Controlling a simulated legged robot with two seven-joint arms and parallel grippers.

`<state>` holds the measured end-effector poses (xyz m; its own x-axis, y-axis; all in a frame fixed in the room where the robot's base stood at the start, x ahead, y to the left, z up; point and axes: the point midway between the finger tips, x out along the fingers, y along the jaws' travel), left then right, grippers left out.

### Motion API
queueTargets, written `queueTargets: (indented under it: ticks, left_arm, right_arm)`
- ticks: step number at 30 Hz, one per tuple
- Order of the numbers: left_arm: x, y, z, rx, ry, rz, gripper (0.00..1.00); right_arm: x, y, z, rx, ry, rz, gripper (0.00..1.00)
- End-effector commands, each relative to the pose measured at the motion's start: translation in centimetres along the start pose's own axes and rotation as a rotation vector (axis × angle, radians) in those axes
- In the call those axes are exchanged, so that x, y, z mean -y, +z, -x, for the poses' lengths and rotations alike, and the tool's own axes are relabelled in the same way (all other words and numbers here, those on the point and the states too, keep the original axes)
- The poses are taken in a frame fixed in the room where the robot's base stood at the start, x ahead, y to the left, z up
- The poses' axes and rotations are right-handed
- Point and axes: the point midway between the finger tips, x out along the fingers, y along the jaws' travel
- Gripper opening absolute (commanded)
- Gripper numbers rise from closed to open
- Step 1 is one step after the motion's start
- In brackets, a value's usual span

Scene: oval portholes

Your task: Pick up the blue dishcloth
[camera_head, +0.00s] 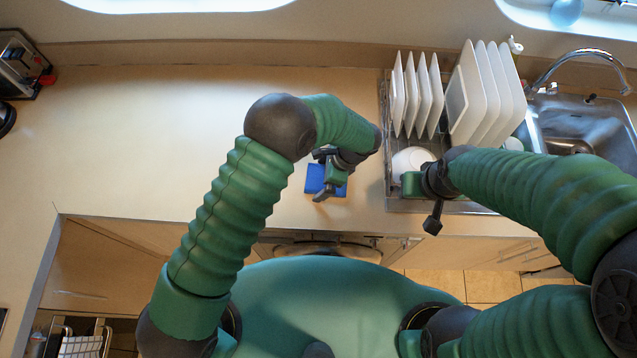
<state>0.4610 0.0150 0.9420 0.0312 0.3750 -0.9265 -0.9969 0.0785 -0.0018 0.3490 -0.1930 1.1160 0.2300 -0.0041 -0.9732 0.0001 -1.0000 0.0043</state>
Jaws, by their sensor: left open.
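The blue dishcloth (314,179) lies on the beige counter near its front edge, left of the dish rack. My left gripper (328,190) is right over the cloth and hides part of it. Its jaws are open, and I cannot tell whether they touch the cloth. My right gripper (432,222) is at the front of the dish rack, and its fingers are too hard to make out to tell their state.
The dish rack (388,185) holds several white plates (480,95) and a white bowl (412,160). A steel sink (580,125) with a tap (575,58) is at the right. A dark appliance (20,62) stands at the far left. The counter (150,140) between is clear.

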Motion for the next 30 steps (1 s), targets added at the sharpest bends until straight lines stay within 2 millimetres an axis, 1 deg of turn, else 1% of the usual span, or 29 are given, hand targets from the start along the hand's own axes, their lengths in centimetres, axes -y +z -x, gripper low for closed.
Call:
queueTargets:
  ticks: [5,17,23,25,28,30]
  left_arm:
    - [0.1,0.0,0.1,0.004,0.0,-0.001,1.0]
    - [0.0,0.1,0.1,0.001,0.0,-0.001,0.48]
    - [0.0,0.3,0.1,0.0,-0.001,-0.001,0.47]
    - [0.1,0.3,0.4,0.0,-0.002,0.0,0.47]
    - [0.2,0.8,1.9,0.001,-0.004,0.002,0.47]
    - [0.2,1.4,3.4,0.001,-0.006,0.002,0.47]
  right_arm:
    - [0.0,-0.1,0.2,-0.001,0.0,0.0,0.39]
    - [0.0,-0.1,0.2,-0.001,0.0,0.0,0.39]
    - [0.0,-0.1,0.2,-0.001,0.0,0.0,0.39]
    - [0.0,0.0,0.0,-0.001,0.0,0.0,0.39]
    - [0.0,0.1,-0.5,-0.001,0.0,0.0,0.39]
    - [0.0,0.2,-0.9,-0.001,0.0,0.0,0.39]
